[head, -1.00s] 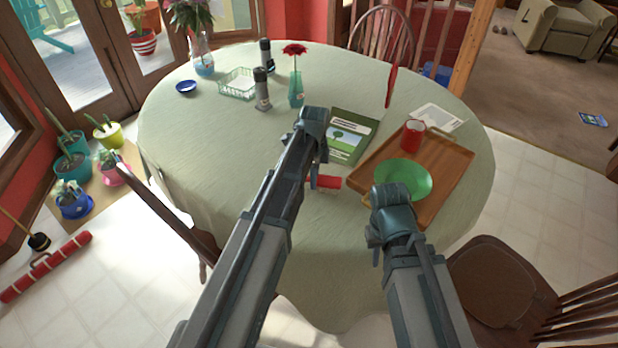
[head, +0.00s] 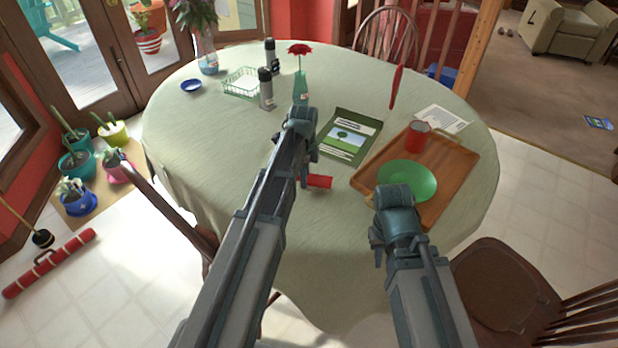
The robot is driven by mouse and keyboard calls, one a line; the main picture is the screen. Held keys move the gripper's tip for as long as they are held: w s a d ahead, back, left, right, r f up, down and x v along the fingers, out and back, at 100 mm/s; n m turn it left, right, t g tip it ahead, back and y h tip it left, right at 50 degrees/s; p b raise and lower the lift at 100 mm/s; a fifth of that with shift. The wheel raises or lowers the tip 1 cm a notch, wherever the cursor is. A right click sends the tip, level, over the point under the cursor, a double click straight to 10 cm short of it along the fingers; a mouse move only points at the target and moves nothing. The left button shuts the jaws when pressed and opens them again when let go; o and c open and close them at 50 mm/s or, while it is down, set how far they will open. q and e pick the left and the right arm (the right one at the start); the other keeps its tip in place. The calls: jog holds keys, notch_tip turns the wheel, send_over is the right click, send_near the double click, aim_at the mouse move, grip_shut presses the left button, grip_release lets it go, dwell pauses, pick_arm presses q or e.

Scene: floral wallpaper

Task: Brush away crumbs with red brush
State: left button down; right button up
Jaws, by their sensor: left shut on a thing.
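A small red brush (head: 319,181) is held over the near middle of the green-clothed table (head: 215,150). My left gripper (head: 305,178) is shut on it, and the arm and jaw hide part of the brush. I cannot tell whether the bristles touch the cloth. No crumbs can be made out; any by the brush may be hidden by my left arm or too small. My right gripper (head: 378,254) is by the tray's near left corner; its fingers are mostly hidden and show no clear hold on anything.
A wooden tray (head: 451,182) with a green plate (head: 407,180) and a red mug (head: 417,136) is on the right. A green book (head: 349,136) lies behind the brush. A vase (head: 300,92), dark-topped shakers (head: 266,90) and a basket (head: 240,83) stand farther back. The left of the table is clear.

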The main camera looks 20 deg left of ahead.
pick_arm(q)
jog(key=shift+s+a+f, duration=0.1)
jog(key=shift+s+a, duration=0.05)
jog(key=shift+a, duration=0.8)
jog(key=shift+s+a+f, duration=0.1)
jog(key=shift+s+a, duration=0.05)
jog(key=shift+a, duration=0.8)
jog(key=shift+a, duration=0.1)
jog(key=shift+s+a+r, duration=0.1)
jog(key=shift+a, duration=0.85)
jog(key=shift+s+a+r, duration=0.1)
jog(key=shift+a, duration=0.8)
notch_tip(320, 180, up, 6)
jog(key=p, duration=0.6)
jog(key=shift+d, duration=0.1)
